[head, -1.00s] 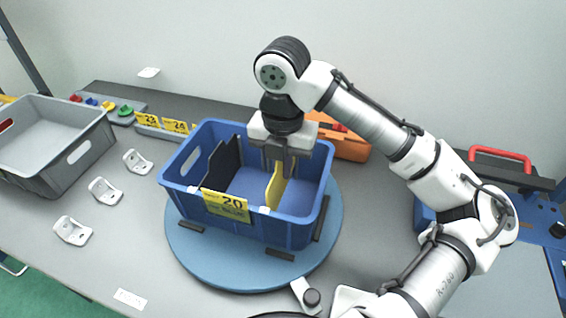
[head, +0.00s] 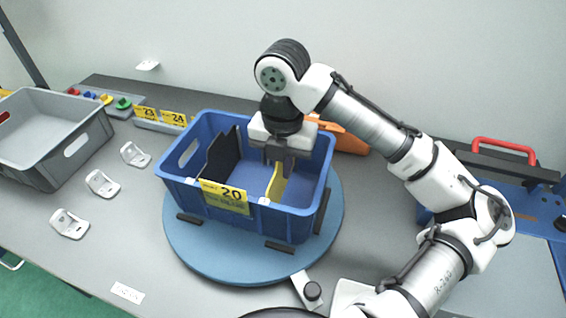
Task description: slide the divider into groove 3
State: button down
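A blue crate (head: 285,222) with a yellow "20" label (head: 224,195) stands on a round blue turntable (head: 190,248). A black divider (head: 221,156) stands upright in its left part. A yellow divider (head: 276,183) stands in the right part, directly below my gripper (head: 279,163). The gripper points down inside the crate, and its fingers are around the top of the yellow divider. The finger contact is small in the picture, but the gripper appears shut on it. The grooves and the divider's lower edge are hidden by the crate's front wall.
A grey bin (head: 62,150) stands at the left, with several white brackets (head: 102,184) between it and the turntable. An orange object (head: 345,138) lies behind the crate. A blue toolbox with a red handle (head: 503,148) is at the right. A lever (head: 308,291) projects at the turntable's front.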

jog(key=shift+f+b, duration=0.65)
jog(key=shift+f, duration=0.45)
jog(key=c, duration=1.6)
grip_release()
jog(key=shift+o, duration=0.2)
notch_tip(320, 180, up, 14)
jog(key=shift+f, duration=0.1)
